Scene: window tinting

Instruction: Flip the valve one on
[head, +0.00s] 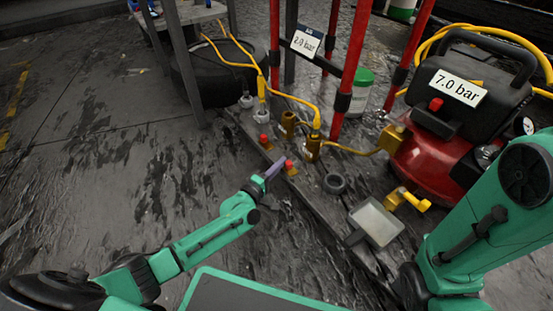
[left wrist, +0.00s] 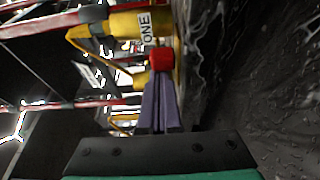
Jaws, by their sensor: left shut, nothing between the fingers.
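In the left wrist view a yellow cylinder labelled ONE (left wrist: 146,24) lies at the top, with a red knob (left wrist: 161,59) beside it. My left gripper (left wrist: 160,82) has its purple-grey fingers together, with their tips right at the red knob; I cannot tell whether they touch. In the head view my left gripper (head: 275,168) is next to the nearer red knob (head: 289,164) on a small yellow base. A second red knob (head: 264,139) is farther back to the left. Two brass fittings (head: 314,146) stand beside the knobs. My right gripper is not visible.
A red and black compressor (head: 430,165) marked 7.0 bar stands at the right. Red posts (head: 350,75), a 2.0 bar sign (head: 305,42) and yellow hoses (head: 293,99) are behind the fittings. Floor at left is clear.

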